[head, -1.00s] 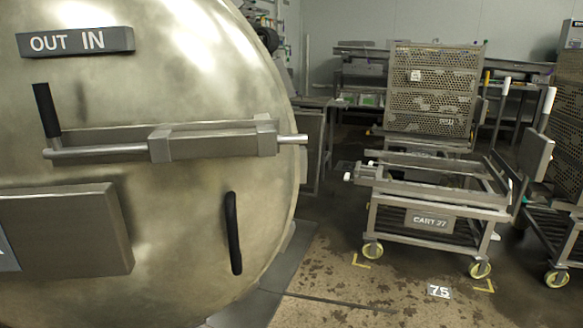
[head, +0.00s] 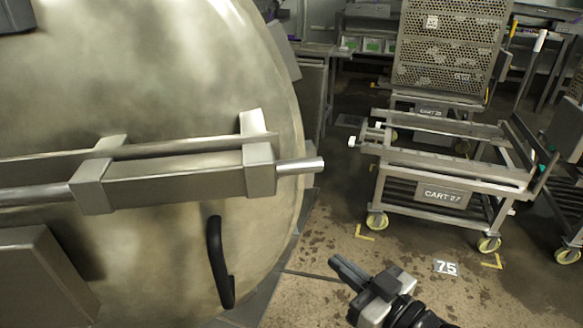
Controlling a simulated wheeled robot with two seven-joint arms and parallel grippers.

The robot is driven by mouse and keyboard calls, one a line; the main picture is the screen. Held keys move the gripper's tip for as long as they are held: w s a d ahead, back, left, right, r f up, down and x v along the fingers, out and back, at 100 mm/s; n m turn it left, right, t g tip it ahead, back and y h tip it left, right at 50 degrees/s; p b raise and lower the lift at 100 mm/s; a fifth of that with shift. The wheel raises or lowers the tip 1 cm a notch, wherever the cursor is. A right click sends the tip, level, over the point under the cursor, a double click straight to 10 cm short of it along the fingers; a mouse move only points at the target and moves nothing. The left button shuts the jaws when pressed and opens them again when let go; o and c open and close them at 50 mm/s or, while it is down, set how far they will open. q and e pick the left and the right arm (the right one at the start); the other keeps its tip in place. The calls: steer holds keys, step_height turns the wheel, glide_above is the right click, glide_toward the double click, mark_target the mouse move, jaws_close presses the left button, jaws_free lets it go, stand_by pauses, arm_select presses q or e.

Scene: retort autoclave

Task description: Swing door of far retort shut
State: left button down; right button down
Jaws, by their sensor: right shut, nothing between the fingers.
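The large round metal retort door (head: 150,255) fills the left of the head view. A bolt bar (head: 175,180) runs across it and its end sticks out past the door's right edge. A black curved handle (head: 217,262) sits on the door below the bar. My right gripper (head: 338,268) is at the bottom, right of the handle and apart from it, pointing up and left toward the door's edge. Its fingers are together and empty. My left gripper is out of view. The retort's opening cannot be seen.
A metal cart marked CART 27 (head: 440,193) stands on the right, with a perforated basket (head: 452,45) behind it. Another cart is cut off at the right edge. A floor marker 75 (head: 446,267) lies in front. Wet, bare floor lies between door and carts.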

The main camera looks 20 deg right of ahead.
steer(key=t, duration=0.1)
glide_toward(295, 180)
steer(key=p+x, duration=0.1)
steer(key=x, duration=0.6)
